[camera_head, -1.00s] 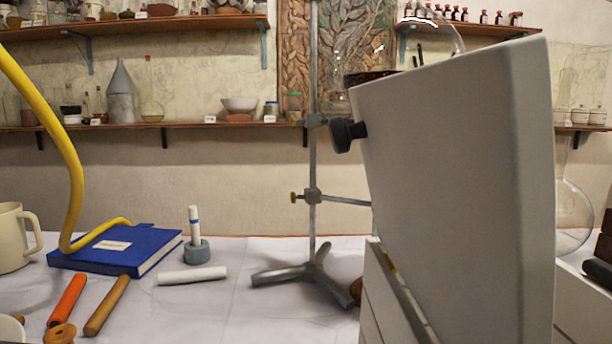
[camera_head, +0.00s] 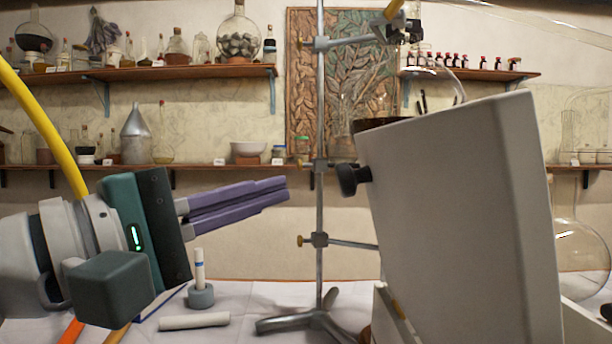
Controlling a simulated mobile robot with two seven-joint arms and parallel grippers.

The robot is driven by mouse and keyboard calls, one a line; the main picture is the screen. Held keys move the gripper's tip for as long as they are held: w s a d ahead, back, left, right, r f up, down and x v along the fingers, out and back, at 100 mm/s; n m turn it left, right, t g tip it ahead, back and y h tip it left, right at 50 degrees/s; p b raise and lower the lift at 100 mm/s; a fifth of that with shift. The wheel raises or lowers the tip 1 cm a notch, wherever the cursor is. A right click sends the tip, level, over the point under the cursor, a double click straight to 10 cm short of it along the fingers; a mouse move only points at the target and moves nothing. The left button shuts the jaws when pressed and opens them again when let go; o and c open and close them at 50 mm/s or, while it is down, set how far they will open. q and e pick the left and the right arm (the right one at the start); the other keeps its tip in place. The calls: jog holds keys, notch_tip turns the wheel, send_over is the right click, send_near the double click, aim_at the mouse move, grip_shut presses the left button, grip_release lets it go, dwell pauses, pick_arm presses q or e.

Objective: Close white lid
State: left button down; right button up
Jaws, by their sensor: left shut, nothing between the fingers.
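The white lid (camera_head: 465,215) stands raised and tilted at the right, with a black knob (camera_head: 351,179) on its left edge. Part of the white body (camera_head: 395,315) below it shows at the bottom. My left gripper (camera_head: 287,189) comes in from the left with its purple fingers shut and empty. The fingers point right toward the lid, left of the knob and apart from it. My right gripper is not in view.
A metal stand (camera_head: 319,215) with clamps and a tripod foot rises between my left gripper and the lid. A round glass flask (camera_head: 582,255) is right of the lid.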

pick_arm(q)
jog(key=shift+d+r+p, duration=0.2)
jog(key=shift+d+p, duration=0.1)
jog(key=shift+d, duration=0.75)
jog(key=shift+d+r+p, duration=0.15)
jog(key=shift+d+p, duration=0.1)
jog(key=shift+d, duration=0.75)
